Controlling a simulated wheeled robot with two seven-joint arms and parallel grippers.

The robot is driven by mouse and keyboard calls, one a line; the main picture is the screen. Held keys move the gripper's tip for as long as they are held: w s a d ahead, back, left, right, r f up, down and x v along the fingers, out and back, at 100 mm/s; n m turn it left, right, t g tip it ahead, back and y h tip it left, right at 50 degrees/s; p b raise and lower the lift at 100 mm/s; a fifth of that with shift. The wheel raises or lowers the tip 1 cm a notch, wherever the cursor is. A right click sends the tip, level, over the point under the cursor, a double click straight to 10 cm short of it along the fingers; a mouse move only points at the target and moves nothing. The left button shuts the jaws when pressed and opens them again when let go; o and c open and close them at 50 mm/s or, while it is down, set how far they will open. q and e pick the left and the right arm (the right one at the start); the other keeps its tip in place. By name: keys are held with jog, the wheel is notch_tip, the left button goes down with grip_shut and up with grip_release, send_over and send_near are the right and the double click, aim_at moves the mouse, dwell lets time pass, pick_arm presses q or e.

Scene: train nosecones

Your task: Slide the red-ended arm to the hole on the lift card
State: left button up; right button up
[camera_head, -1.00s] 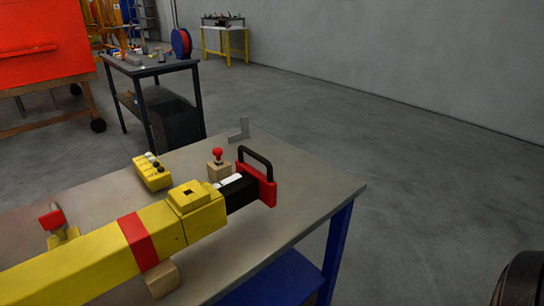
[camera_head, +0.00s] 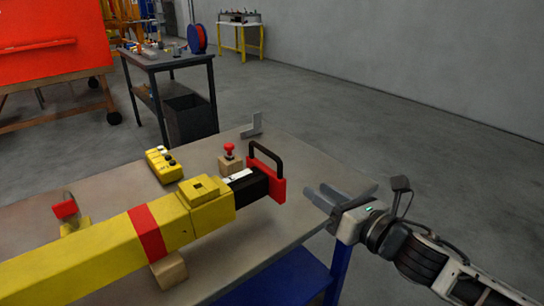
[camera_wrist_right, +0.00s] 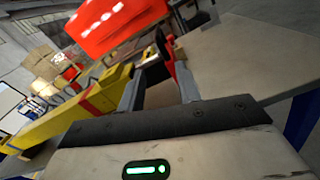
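A black inner arm (camera_head: 249,186) with a red end plate (camera_head: 279,190) and a black handle (camera_head: 266,156) sticks out of a yellow beam (camera_head: 100,249). White markings (camera_head: 238,175) show on top of the black arm; I cannot tell whether they are the lift card. My right gripper (camera_head: 322,194) is open and empty, to the right of the red end and apart from it. In the right wrist view its two fingers (camera_wrist_right: 158,85) are spread, with the red end (camera_wrist_right: 170,56) beyond them. My left gripper is not in view.
The beam rests on a wooden block (camera_head: 168,271) on a grey-topped table (camera_head: 270,229). A red button on a wooden block (camera_head: 230,163), a yellow control box (camera_head: 163,165) and a grey bracket (camera_head: 252,126) stand behind it. Open floor lies to the right.

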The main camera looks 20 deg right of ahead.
aim_at(276, 159)
jog(key=shift+n, duration=0.6)
jog(key=x, duration=0.5)
jog(key=p+x, duration=0.1)
jog(key=x, duration=0.4)
jog(key=r+p+x, duration=0.1)
jog(key=x, duration=0.5)
